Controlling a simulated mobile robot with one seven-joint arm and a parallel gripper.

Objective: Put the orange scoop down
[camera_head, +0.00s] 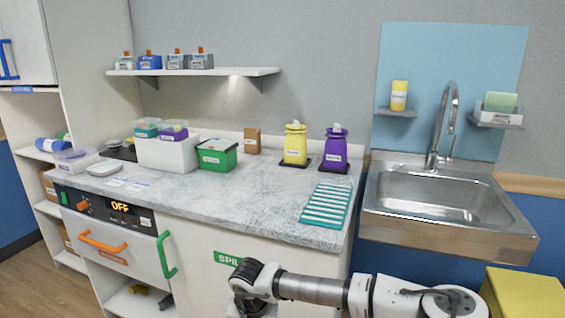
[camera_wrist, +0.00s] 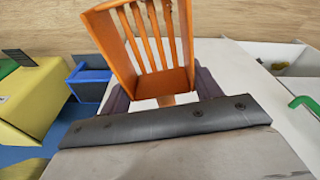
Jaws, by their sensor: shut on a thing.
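The orange scoop (camera_wrist: 163,84) has a slotted back and fills the upper middle of the wrist view. My gripper (camera_wrist: 165,98) is shut on it, with a dark finger on either side of its lower part. The scoop is off the floor, in front of the white cabinet. In the head view my arm reaches along the bottom edge, below the counter top. The fingers and the scoop cannot be made out there.
The grey counter (camera_head: 255,205) has clear room in its middle. A teal ribbed mat (camera_head: 326,206) lies near its right end. Yellow (camera_head: 295,146) and purple (camera_head: 335,151) containers, a green bin (camera_head: 217,157) and a white box (camera_head: 165,154) stand behind. A sink (camera_head: 435,195) is at right.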

